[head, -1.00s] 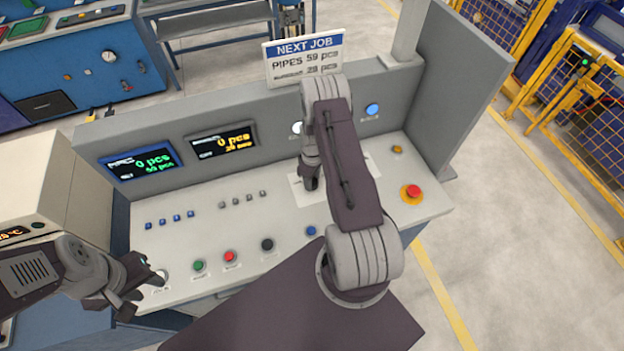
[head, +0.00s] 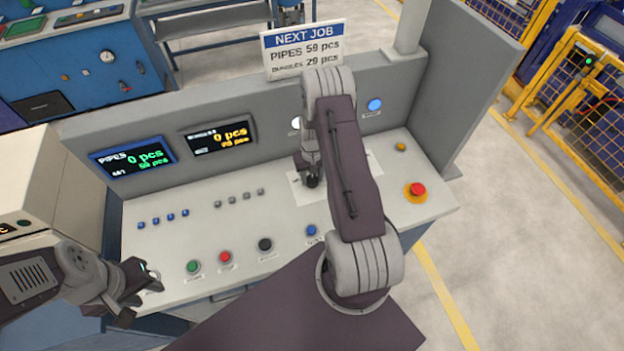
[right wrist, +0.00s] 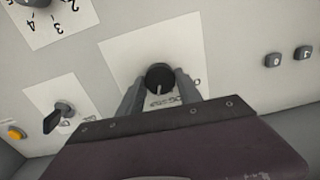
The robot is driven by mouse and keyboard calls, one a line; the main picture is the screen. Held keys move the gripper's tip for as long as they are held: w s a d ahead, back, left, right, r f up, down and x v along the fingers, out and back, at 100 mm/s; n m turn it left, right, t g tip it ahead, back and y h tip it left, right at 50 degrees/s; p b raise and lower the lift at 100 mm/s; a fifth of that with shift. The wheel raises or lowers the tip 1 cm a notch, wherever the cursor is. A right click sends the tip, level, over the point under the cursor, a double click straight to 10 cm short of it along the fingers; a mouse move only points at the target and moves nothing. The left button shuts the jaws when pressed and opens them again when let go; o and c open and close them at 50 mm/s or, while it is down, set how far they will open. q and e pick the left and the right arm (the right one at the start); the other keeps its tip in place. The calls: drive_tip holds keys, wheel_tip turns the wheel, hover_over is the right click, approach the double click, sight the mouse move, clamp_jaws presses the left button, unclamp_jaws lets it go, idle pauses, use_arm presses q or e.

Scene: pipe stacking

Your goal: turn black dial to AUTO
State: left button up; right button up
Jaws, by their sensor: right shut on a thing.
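The black dial (right wrist: 160,76) sits on a white label plate (right wrist: 118,50) in the right wrist view. A light pointer line on it points toward the bottom of that view. My right gripper (right wrist: 158,88) has a finger on each side of the dial and is shut on it. The lettering beside the dial is partly covered and I cannot read it. In the head view my right gripper (head: 311,180) reaches down to the panel and the dial is hidden. My left gripper (head: 140,285) hovers at the panel's front left; its jaw opening is unclear.
The grey panel (head: 180,240) carries green (head: 193,266) and red (head: 225,257) buttons. A red emergency stop (head: 417,189) sits at right. Another black switch (right wrist: 58,117) is beside the dial's plate. A NEXT JOB sign (head: 303,50) stands at the back.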

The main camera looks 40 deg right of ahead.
drive_tip(key=m+b, duration=0.1)
drive_tip(key=m, duration=0.2)
drive_tip(key=shift+w+d+m, duration=0.1)
drive_tip(key=shift+w+m, duration=0.05)
drive_tip(key=shift+m, duration=0.15)
drive_tip(key=shift+r+m+b, duration=0.1)
drive_tip(key=shift+m+b, duration=0.55)
drive_tip(key=shift+m, duration=1.15)
drive_tip(key=o, duration=1.4)
drive_tip(key=shift+c, duration=0.2)
drive_tip(key=shift+r, duration=0.1)
